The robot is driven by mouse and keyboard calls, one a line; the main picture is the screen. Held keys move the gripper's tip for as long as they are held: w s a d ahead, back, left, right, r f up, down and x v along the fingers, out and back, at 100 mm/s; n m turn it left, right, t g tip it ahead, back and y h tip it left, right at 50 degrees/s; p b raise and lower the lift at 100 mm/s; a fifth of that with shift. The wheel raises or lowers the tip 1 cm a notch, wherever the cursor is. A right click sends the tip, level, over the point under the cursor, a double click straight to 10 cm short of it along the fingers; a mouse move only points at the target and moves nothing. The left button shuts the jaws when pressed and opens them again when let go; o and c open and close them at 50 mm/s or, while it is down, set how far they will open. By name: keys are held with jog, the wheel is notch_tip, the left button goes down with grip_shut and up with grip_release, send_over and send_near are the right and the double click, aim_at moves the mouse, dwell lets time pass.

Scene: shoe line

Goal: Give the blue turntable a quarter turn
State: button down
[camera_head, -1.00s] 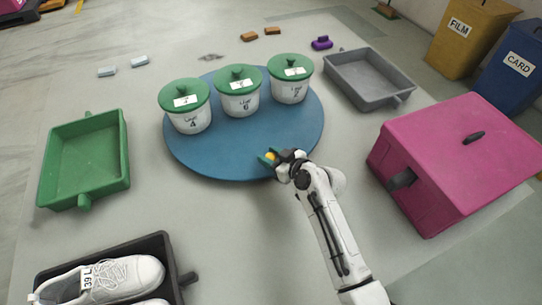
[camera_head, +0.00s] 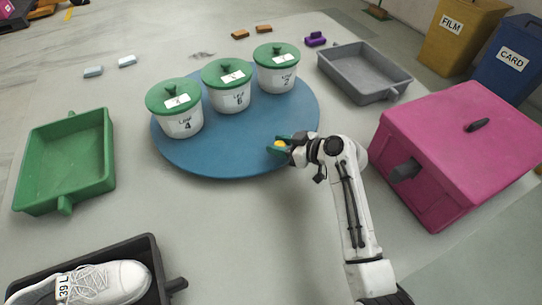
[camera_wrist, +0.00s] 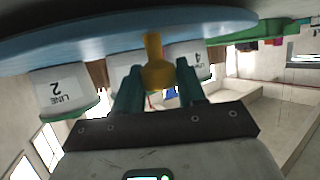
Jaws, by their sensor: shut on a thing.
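The round blue turntable (camera_head: 225,155) lies on the grey table. A yellow peg (camera_head: 279,144) stands near the turntable's front right edge. My gripper (camera_head: 278,146) is shut on the peg, its green fingers on either side. The wrist view is upside down; it shows the yellow peg (camera_wrist: 155,65) between the fingers (camera_wrist: 157,88), under the turntable's rim (camera_wrist: 60,40).
A pink box (camera_head: 450,150) stands right of my arm, with a grey tray (camera_head: 365,75) behind. A green tray (camera_head: 65,165) is at the left, and a dark tray (camera_head: 165,275) with a white shoe (camera_head: 105,285) at the front left. Small blocks lie at the back.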

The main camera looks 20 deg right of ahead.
jog(key=d+b, duration=0.1)
jog(key=w+d+n+y+b, duration=0.1)
jog(key=d, duration=0.1)
jog(key=d+n+g+y+b, duration=0.1)
jog(key=b, duration=0.1)
jog(key=shift+w+d+f, duration=0.15)
jog(key=shift+w+f, duration=0.05)
jog(key=shift+w, duration=0.05)
jog(key=shift+w+d+r+n+g+b, duration=0.15)
jog(key=shift+d+n+g+b, duration=0.15)
jog(key=shift+d+b, duration=0.2)
jog(key=c, duration=0.7)
grip_release()
jog(key=shift+a, duration=0.1)
jog(key=shift+c, duration=0.2)
jog(key=shift+r, duration=0.1)
